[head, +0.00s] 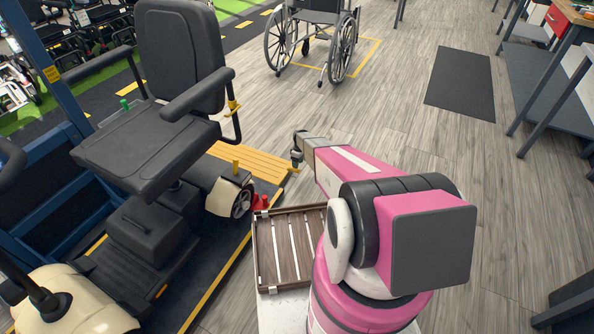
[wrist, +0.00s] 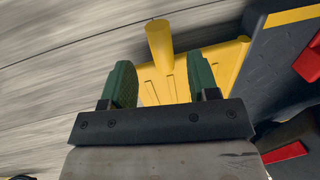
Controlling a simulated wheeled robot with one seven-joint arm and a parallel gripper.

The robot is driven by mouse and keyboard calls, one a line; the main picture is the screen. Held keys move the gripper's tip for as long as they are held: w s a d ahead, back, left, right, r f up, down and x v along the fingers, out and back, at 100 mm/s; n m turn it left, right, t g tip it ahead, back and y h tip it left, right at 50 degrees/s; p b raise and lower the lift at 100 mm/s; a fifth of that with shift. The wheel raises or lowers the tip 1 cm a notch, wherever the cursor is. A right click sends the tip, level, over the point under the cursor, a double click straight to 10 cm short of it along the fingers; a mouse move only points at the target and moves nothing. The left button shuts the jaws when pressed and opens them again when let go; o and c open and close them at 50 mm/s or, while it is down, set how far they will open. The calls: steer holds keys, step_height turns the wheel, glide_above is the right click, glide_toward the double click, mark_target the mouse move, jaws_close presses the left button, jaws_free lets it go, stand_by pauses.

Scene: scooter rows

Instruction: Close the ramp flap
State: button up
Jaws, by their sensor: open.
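The ramp flap (head: 262,161) is a yellow ribbed panel lying low, close to the floor, at the edge of the dark scooter platform. A yellow peg (head: 236,167) shows at it in the head view. My gripper (head: 297,163) is over the flap's right end, pointing down. In the wrist view the yellow flap (wrist: 182,88) lies beyond my open green fingers (wrist: 163,76). A yellow peg (wrist: 159,43) stands ahead of the gap between them. The fingers hold nothing; whether they touch the flap I cannot tell.
A black mobility scooter (head: 160,140) stands on the dark platform (head: 215,265) beside the flap. A slatted wooden crate (head: 262,262) is in front of me, near red parts (head: 261,202). A wheelchair (head: 315,35) stands behind. The floor (head: 400,120) on the right is clear around a dark mat (head: 460,85).

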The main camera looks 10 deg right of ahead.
steer(key=f, duration=0.5)
steer(key=shift+s+a, duration=0.25)
steer(key=shift+s, duration=0.1)
